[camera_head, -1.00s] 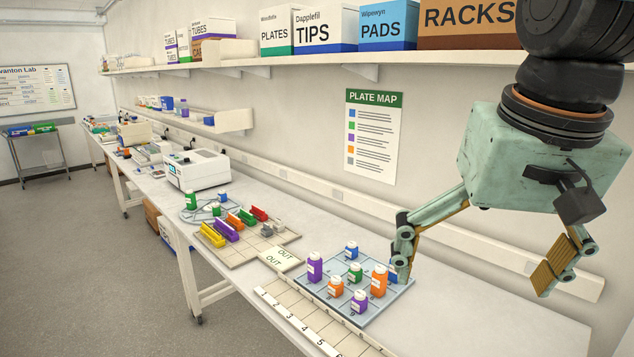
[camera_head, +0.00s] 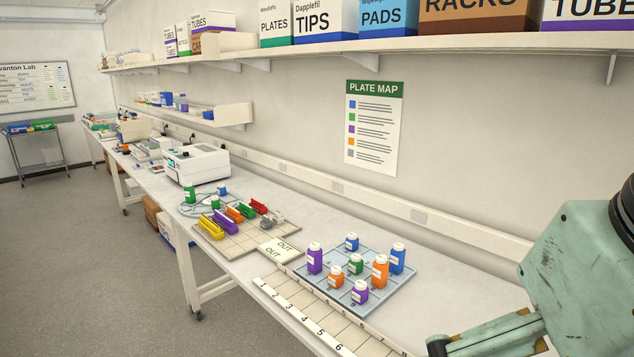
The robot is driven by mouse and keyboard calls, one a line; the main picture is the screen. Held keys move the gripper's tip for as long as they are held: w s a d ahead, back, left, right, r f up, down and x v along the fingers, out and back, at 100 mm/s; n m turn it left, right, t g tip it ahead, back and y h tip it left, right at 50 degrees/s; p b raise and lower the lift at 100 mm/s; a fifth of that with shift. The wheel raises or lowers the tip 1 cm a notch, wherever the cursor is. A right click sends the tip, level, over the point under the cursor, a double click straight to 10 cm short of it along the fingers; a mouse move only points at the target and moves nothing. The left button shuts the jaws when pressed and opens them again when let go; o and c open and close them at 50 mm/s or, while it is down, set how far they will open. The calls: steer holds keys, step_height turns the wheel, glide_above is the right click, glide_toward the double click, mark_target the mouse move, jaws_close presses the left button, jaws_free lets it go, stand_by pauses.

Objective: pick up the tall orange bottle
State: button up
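The tall orange bottle (camera_head: 380,272) with a white cap stands upright on the blue-grey gridded tray (camera_head: 395,301), on its right part. A tall blue bottle (camera_head: 397,259) stands just behind it to the right, and a short purple bottle (camera_head: 360,292) in front to the left. A short orange bottle (camera_head: 335,277) and a short green bottle (camera_head: 356,265) stand to its left. My gripper is at the lower right, apart from the bottles; only one finger's linkage (camera_head: 487,338) shows, the fingertips being cut off by the frame.
A tall purple bottle (camera_head: 315,259) and a short blue bottle (camera_head: 351,243) also stand on the tray. A numbered strip (camera_head: 304,318) runs along the bench's front edge. Coloured racks (camera_head: 226,226) sit farther left. A shelf (camera_head: 400,47) with boxes overhangs the back. Bench right of the tray is clear.

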stand_by(0.4)
steer(key=c, duration=2.1)
